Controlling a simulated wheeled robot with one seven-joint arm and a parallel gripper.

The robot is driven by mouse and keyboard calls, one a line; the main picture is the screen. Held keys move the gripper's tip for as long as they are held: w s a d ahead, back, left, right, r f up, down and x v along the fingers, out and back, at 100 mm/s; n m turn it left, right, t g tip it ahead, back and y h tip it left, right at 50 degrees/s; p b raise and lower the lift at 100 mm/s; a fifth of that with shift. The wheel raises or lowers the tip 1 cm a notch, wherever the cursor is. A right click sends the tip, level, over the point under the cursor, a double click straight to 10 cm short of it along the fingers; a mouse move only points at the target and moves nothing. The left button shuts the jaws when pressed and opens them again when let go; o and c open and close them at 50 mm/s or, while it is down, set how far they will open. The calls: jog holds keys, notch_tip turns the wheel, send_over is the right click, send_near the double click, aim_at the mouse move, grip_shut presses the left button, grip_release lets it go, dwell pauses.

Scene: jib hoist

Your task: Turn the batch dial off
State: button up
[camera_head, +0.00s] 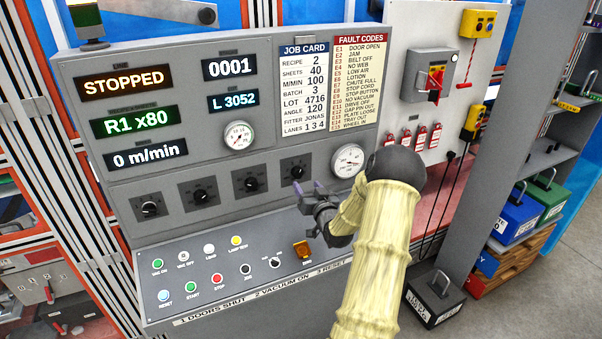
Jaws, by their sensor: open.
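A row of black dials on dark square plates crosses the grey console: a far-left dial (149,208), a second dial (200,196), a third dial (251,184) and a far-right dial (298,172). Their labels are too small to read, so I cannot tell which is the batch dial. My gripper (308,196) is open and empty, just below and right of the far-right dial. It looks apart from that dial, but the depth is hard to judge. My arm hides part of the console's right end.
Below the dials, a sloped panel (215,280) carries several buttons, small knobs and an orange switch (302,249) close under my gripper. Two round gauges (238,136) (348,160) sit above. The display reads STOPPED (127,80). A grey shelf unit stands at right.

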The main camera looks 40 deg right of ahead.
aim_at(299, 174)
jog(key=p+x, duration=0.2)
jog(key=x, duration=0.4)
jog(key=shift+w+d, duration=0.1)
jog(key=shift+w, duration=0.2)
jog(key=shift+c, duration=0.3)
jog(key=c, duration=0.9)
